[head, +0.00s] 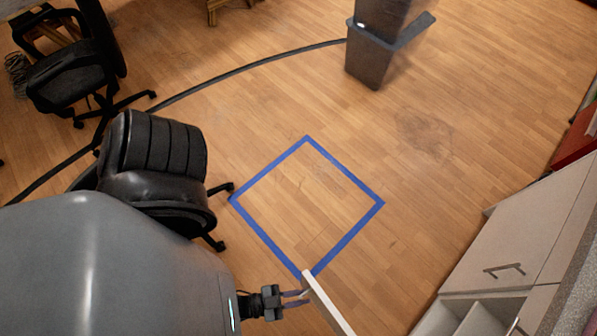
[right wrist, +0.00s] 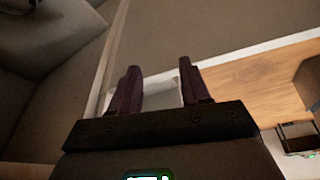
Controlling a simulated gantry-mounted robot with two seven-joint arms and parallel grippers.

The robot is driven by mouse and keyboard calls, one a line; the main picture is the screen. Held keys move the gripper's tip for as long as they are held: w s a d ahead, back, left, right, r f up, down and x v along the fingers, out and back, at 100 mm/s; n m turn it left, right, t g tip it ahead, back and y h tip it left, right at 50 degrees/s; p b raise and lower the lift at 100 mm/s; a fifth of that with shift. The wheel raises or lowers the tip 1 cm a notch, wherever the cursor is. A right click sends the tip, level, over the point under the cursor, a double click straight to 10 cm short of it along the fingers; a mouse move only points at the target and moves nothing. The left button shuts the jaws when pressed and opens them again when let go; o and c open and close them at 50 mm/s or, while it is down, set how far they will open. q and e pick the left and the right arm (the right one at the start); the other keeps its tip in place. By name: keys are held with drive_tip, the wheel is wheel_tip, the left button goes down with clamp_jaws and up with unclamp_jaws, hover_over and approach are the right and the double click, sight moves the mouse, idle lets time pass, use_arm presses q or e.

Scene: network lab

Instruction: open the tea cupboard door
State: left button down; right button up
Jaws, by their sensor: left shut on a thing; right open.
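A white door panel (head: 328,305) stands out from the cabinet side at the bottom of the head view, seen nearly edge-on. The white cupboard (head: 440,320) at lower right shows an open front with pale inner compartments. My left gripper (head: 297,298) is shut at the door's outer end, on its left side; the exact spot it grips, handle or edge, is hard to make out. In the right wrist view my right gripper (right wrist: 157,85) is open, with a pale surface behind its dark fingers. The right gripper does not show in the head view.
Closed cabinet fronts with metal handles (head: 504,270) run up the right side. A black chair (head: 155,160) stands left of a blue taped square (head: 345,240) on the wooden floor. A dark bin (head: 370,60) stands at the top. The floor between is clear.

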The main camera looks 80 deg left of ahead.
use_arm(q)
drive_tip(key=shift+f, duration=0.1)
drive_tip(key=c, duration=1.3)
unclamp_jaws()
drive_tip(key=shift+c, duration=0.2)
drive_tip(key=shift+s, duration=0.1)
drive_tip(key=s, duration=1)
drive_tip(key=shift+s+a, duration=0.3)
